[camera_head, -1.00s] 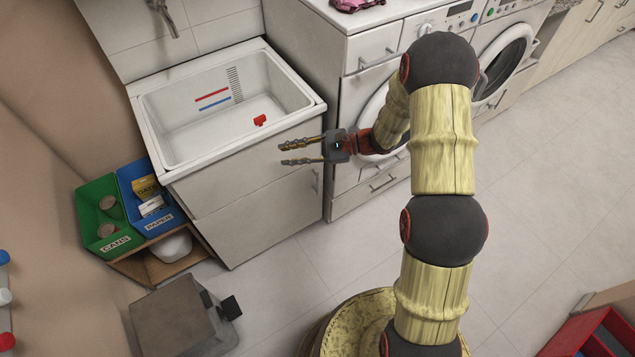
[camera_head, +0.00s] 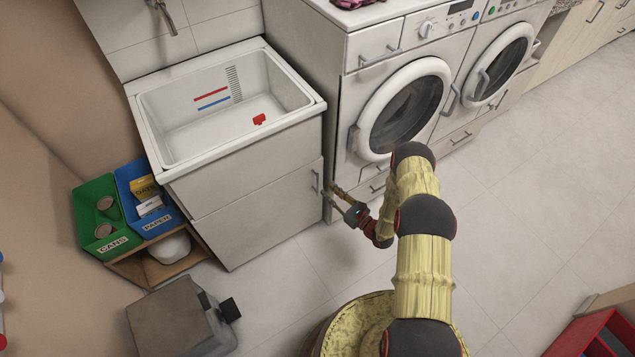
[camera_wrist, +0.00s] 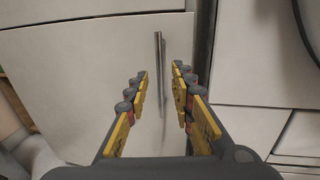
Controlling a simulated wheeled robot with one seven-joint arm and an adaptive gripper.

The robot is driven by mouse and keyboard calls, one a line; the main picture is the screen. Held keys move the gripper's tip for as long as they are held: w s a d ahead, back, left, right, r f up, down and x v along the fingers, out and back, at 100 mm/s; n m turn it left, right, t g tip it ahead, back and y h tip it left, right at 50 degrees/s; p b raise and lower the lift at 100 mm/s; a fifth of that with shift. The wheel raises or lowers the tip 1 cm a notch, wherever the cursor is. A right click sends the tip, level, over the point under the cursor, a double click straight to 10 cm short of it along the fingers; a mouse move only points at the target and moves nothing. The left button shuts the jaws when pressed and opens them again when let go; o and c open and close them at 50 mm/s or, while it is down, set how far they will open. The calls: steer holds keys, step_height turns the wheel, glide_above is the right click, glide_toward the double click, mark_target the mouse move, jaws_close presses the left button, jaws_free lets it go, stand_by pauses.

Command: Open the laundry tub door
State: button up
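The laundry tub (camera_head: 222,107) is a white basin on a cabinet at the left in the head view. Its flat door (camera_head: 255,212) is closed on the cabinet front, with a thin vertical metal handle (camera_head: 316,181) near its right edge. My gripper (camera_head: 332,195) is just in front of this handle at the cabinet's right edge. In the wrist view, the handle (camera_wrist: 159,58) stands ahead between the two open yellow-padded fingers (camera_wrist: 160,88). The fingers are apart, with nothing gripped between them. Whether they reach around the handle is hard to tell.
A washing machine (camera_head: 398,108) stands right of the tub. Green (camera_head: 101,214) and blue (camera_head: 148,200) bins sit on a wooden shelf to the left. A grey box (camera_head: 180,320) is on the floor at front left. The tile floor before the door is mostly clear.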

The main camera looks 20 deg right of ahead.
mark_target(317, 182)
steer(key=b+x, duration=0.2)
steer(key=x, duration=0.5)
steer(key=shift+w+a, duration=0.15)
steer(key=shift+c, duration=0.4)
jaws_close()
stand_by(0.4)
